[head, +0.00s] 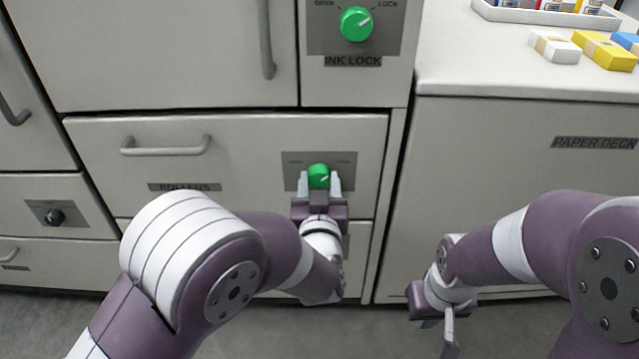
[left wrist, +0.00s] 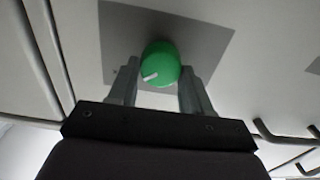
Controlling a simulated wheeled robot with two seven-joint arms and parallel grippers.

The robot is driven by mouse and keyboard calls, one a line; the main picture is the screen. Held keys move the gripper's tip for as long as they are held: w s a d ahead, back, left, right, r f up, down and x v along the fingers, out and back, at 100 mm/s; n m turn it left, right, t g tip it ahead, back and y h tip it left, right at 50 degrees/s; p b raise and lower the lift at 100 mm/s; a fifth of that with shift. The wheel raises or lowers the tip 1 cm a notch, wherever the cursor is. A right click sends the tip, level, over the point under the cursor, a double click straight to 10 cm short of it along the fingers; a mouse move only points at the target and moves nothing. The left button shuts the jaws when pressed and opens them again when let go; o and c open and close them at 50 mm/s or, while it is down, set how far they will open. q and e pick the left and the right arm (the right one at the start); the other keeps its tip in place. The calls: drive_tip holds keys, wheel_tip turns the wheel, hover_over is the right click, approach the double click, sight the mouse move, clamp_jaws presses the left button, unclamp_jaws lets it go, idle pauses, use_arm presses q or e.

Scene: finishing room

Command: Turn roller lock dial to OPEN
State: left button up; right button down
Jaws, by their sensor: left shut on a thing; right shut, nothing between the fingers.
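The roller lock dial (head: 319,175) is a round green knob on a grey plate (head: 291,162) at the right end of the ROLLERS drawer front (head: 240,137). My left gripper (head: 320,186) has its two fingers on either side of this dial and is shut on it. In the left wrist view the dial (left wrist: 160,63) sits between the fingertips, with a short white pointer line at its lower left. In the head view the pointer leans to the upper right. The plate's small labels are too faint to read. My right gripper (head: 447,335) is low at the right, shut and empty.
Above is another green dial (head: 356,23) marked OPEN and LOCK, labelled INK LOCK. The drawer has a bar handle (head: 165,146) at its left. A small black knob (head: 54,216) is at far left. The PAPER DECK cabinet (head: 500,190) stands right, with boxes (head: 603,50) on top.

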use_arm(q)
drive_tip(key=n+b, duration=0.1)
drive_tip(key=n, duration=0.4)
drive_tip(key=shift+a+f+n+b, duration=0.1)
drive_tip(key=shift+f+n+b, duration=0.05)
drive_tip(key=shift+n+b, duration=0.15)
drive_tip(key=n+b, duration=0.2)
drive_tip(key=n, duration=0.2)
drive_tip(key=shift+a+f+n, duration=0.1)
drive_tip(key=shift+f+n, duration=0.05)
drive_tip(key=shift+n, duration=0.15)
drive_tip(key=n+b, duration=0.4)
drive_tip(key=shift+f, duration=0.2)
drive_tip(key=n+b, duration=0.3)
drive_tip(key=n, duration=0.1)
drive_tip(key=shift+r+n+b, duration=0.1)
drive_tip(key=shift+n+b, duration=0.7)
drive_tip(key=shift+r, duration=0.1)
